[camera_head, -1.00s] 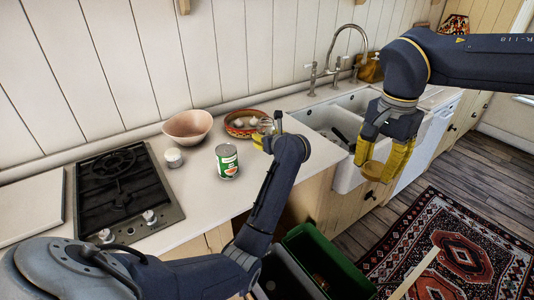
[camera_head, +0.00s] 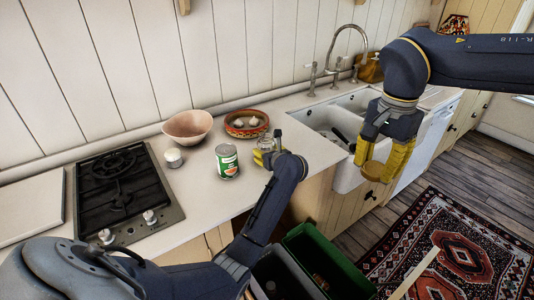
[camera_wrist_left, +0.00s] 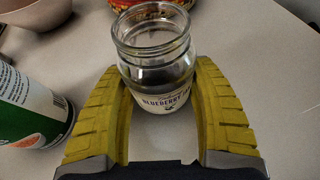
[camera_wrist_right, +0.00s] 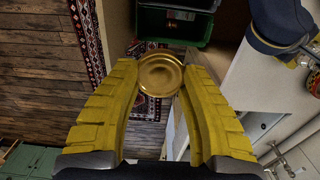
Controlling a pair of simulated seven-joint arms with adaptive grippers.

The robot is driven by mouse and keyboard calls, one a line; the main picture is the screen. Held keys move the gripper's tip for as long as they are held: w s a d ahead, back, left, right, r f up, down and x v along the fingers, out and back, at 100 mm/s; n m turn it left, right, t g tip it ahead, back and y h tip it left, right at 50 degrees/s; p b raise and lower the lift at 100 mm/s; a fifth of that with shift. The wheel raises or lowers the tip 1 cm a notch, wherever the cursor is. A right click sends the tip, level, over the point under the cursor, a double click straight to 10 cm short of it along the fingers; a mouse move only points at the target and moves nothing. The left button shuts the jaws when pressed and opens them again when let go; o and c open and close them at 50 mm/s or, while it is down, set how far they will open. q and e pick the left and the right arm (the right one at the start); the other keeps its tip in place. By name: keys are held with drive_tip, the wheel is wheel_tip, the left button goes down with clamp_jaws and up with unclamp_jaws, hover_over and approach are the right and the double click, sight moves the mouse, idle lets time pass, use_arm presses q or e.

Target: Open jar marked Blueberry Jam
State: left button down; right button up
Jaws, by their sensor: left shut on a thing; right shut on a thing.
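The glass jar (camera_wrist_left: 153,50) labelled Blueberry Jam stands upright with its mouth uncovered in the left wrist view. In the head view the jar (camera_head: 266,143) is at the counter's right part, in front of the red bowl. My left gripper (camera_head: 268,158) is shut on it, with yellow fingers on both sides in the left wrist view (camera_wrist_left: 162,85). My right gripper (camera_head: 385,165) is shut on a round gold lid (camera_wrist_right: 160,74), held in the air in front of the sink, apart from the jar.
A green-labelled can (camera_head: 227,160) stands left of the jar. A pink bowl (camera_head: 187,126), a red patterned bowl with pale round items (camera_head: 246,132) and a small white jar (camera_head: 173,158) are on the counter. Green and grey bins (camera_head: 325,262) stand below; the sink (camera_head: 340,120) is to the right.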

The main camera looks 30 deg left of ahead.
use_arm(q)
drive_tip(key=shift+c, duration=1.9)
unclamp_jaws()
drive_tip(key=shift+f, duration=0.1)
